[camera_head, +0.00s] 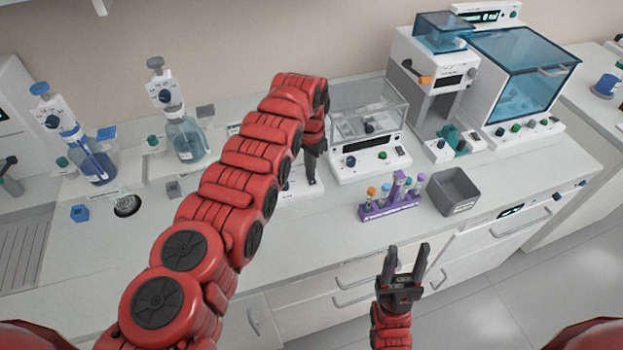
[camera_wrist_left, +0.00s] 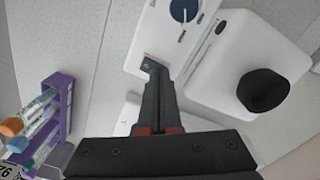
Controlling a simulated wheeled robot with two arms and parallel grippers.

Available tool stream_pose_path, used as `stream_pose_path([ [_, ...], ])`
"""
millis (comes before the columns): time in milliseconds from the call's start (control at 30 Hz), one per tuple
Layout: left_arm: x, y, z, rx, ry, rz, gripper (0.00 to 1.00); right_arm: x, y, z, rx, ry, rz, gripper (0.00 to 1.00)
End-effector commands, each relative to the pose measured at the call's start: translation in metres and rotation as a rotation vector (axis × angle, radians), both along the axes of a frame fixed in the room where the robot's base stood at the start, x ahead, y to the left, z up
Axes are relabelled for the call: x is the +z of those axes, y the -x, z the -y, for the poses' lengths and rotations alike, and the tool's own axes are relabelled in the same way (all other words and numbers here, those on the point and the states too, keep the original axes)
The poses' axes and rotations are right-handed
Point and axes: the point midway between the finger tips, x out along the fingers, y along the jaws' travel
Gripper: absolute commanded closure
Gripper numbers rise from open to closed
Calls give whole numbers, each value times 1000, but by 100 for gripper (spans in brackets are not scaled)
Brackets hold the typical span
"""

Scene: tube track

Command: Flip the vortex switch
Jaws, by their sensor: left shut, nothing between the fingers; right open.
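The vortex mixer is a white unit (camera_wrist_left: 235,65) with a round black cup (camera_wrist_left: 263,90) in the left wrist view. Its lower white panel carries a dark blue knob (camera_wrist_left: 183,10). In the head view only a bit of its white base (camera_head: 300,192) shows, the rest hidden behind my left arm. My left gripper (camera_head: 312,180) is shut and empty, pointing down at the base. My right gripper (camera_head: 404,262) is open and empty before the counter.
A purple tube rack (camera_head: 391,208) and a grey bin (camera_head: 455,190) stand to the right. A glass-sided balance (camera_head: 367,160) stands behind them. Bottles with dispensers (camera_head: 187,140) stand at the left. The counter between mixer and rack is clear.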

Motion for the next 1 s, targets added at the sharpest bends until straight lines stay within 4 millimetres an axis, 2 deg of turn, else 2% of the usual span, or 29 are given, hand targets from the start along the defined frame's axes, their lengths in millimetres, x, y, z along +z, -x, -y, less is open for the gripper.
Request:
stream_pose_path([
  [567, -5, 1, 0, 0, -1, -2, 100, -5, 0, 0, 0, 0, 0, 50],
  [1000, 32, -1, 0, 1, 1, 2, 100, 22, 0, 0, 0, 0, 0, 50],
])
